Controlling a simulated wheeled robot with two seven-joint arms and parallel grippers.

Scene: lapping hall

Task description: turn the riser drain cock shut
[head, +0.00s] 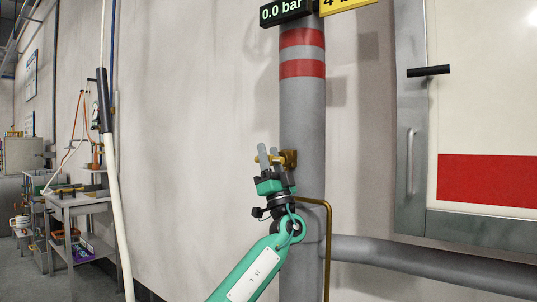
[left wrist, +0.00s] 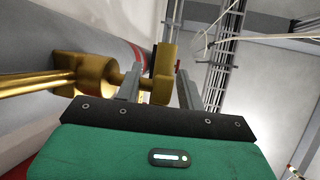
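The riser is a grey vertical pipe (head: 303,112) with red bands, in the middle of the head view. The brass drain cock (head: 290,158) sits on its front; a thin brass drain pipe (head: 329,225) runs down beside the riser. My left gripper (head: 268,153) is at the cock, fingers pointing up. In the left wrist view the cock's body (left wrist: 92,80) is at left, and its brass handle (left wrist: 163,75) stands between my two fingers (left wrist: 160,80). The fingers are apart, with gaps showing beside the handle. My right gripper is not in view.
A display (head: 285,11) reading 0.0 bar and a yellow sign (head: 347,3) are on the riser above. A grey side pipe (head: 430,261) runs right below a metal-framed cabinet (head: 412,140). A white pole (head: 118,210) and workbench (head: 85,198) stand at left.

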